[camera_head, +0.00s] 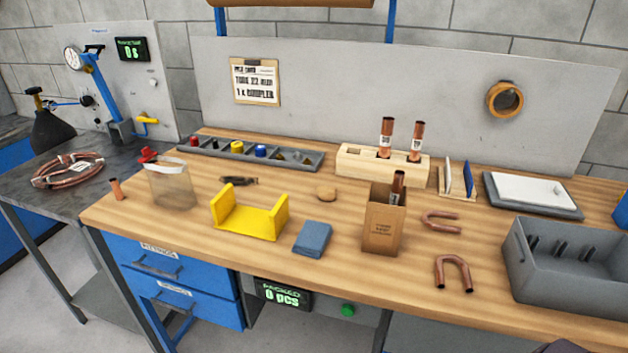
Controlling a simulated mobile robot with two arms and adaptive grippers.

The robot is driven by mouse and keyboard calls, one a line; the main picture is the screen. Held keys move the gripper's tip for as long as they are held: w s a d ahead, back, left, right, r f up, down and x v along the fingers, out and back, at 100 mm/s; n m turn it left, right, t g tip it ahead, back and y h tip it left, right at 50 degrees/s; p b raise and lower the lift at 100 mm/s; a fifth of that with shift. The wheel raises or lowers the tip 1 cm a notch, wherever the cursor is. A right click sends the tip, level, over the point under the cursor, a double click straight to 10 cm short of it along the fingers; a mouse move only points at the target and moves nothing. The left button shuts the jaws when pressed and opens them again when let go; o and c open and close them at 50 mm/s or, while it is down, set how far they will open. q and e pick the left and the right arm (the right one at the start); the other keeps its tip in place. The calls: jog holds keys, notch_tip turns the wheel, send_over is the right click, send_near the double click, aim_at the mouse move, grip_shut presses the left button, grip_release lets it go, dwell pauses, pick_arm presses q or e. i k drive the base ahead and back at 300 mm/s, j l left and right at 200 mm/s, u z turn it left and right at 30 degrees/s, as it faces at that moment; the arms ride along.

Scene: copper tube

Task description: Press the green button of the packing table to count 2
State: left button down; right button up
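The green button (347,310) is a small round knob below the front edge of the packing table (300,225), right of the counter display. The counter display (283,295) is a dark panel with green text reading "PACKED 0 pcs". Nothing touches the button. Neither gripper can be made out in the head view. A small dark shape (564,347) at the bottom edge on the right may be part of my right arm, but too little of it shows to tell.
Blue drawers (172,285) are left of the display. On the table are a cardboard box with a copper tube (384,225), a yellow holder (249,220), a blue cloth (312,238), copper bends (453,272) and a grey bin (570,265). The space before the button looks clear.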

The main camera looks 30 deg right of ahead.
aim_at(347, 310)
jog(key=l+z, duration=0.15)
jog(key=z, duration=1)
